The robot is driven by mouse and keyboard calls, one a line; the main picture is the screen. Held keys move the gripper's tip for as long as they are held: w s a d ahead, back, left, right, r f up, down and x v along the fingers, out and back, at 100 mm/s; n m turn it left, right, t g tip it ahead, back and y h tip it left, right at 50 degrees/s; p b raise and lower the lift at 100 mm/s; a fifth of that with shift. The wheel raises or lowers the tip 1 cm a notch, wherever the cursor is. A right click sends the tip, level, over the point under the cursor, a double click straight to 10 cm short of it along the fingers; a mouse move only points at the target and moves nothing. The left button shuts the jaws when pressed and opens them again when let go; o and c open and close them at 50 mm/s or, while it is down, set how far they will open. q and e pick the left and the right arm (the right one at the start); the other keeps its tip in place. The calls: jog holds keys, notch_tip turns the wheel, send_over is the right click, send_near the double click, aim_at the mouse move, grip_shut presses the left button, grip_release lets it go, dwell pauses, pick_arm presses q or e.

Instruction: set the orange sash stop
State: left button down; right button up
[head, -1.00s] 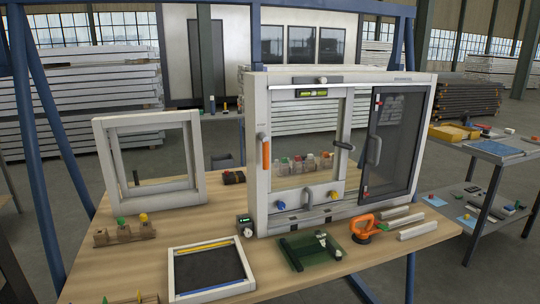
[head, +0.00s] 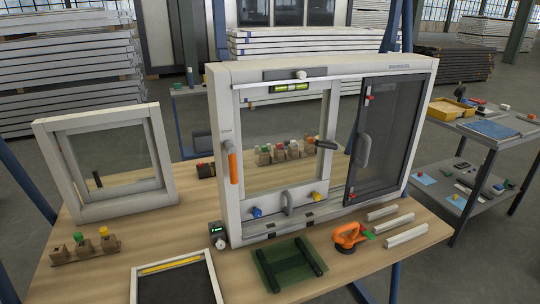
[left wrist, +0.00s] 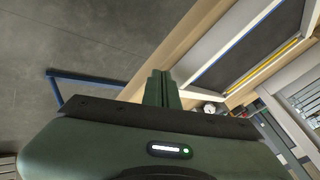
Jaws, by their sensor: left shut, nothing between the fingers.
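A white window frame (head: 222,120) stands upright on the wooden table, with a dark-paned sash (head: 378,140) at its right. An upright lever with an orange grip (head: 233,167) is on its left jamb. An orange suction-cup-like tool (head: 349,235) lies on the table in front of the frame. I cannot tell which orange thing is the sash stop. My left gripper (left wrist: 161,88) shows in the left wrist view, shut and empty, beyond the table's edge with grey floor behind it. Neither gripper shows in the head view.
A smaller white frame (head: 100,212) stands at left, behind a wooden block with pegs (head: 86,249). A green tray with black bars (head: 268,277), a dark panel (head: 152,290) and pale bars (head: 405,236) lie in front. A side cart (head: 450,117) stands at right.

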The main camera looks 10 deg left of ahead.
aim_at(231, 164)
pick_arm(q)
jog(key=w+d+r+m+t+y, duration=0.1)
jog(key=w+d+r+m+t, duration=0.1)
jog(key=w+r, duration=0.4)
jog(key=w+d+r+m+t+y, duration=0.2)
jog(key=w+r+t, duration=0.2)
jog(key=r, duration=1)
jog(key=w+d+r+m+t+y, duration=0.2)
jog(key=w+d+r+m, duration=0.1)
jog(key=w+r, duration=0.4)
notch_tip(231, 164, up, 3)
jog(key=shift+w+f+t, duration=0.1)
jog(key=shift+w+t, duration=0.25)
jog(key=shift+t, duration=0.05)
jog(key=shift+w, duration=0.1)
jog(key=w+a+p, duration=0.5)
jog(key=w+a, duration=0.1)
jog(key=a, duration=0.1)
jog(key=shift+a, duration=0.15)
jog(key=shift+f, duration=0.15)
jog(key=shift+w, duration=0.1)
